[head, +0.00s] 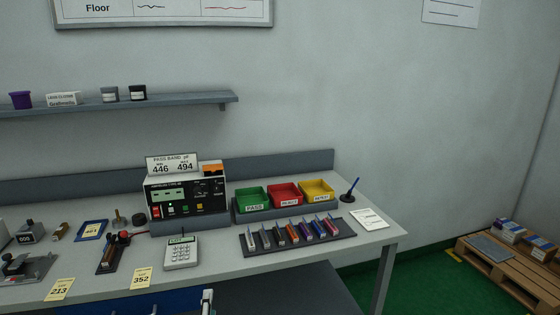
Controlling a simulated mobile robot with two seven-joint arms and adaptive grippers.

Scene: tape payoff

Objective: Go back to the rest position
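A small pale and dark part at the bottom edge, in front of the bench, looks like the tip of my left gripper (207,300). The rest of it is cut off by the frame, so its opening and anything in it are hidden. It appears apart from the things on the bench top. My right gripper is not in view.
The grey bench (225,262) carries a tester (186,198), a calculator (181,253), a rack of several strips (291,234), and green (252,199), red (285,195) and yellow (317,190) bins. A pallet (510,270) stands at right. Green floor lies between.

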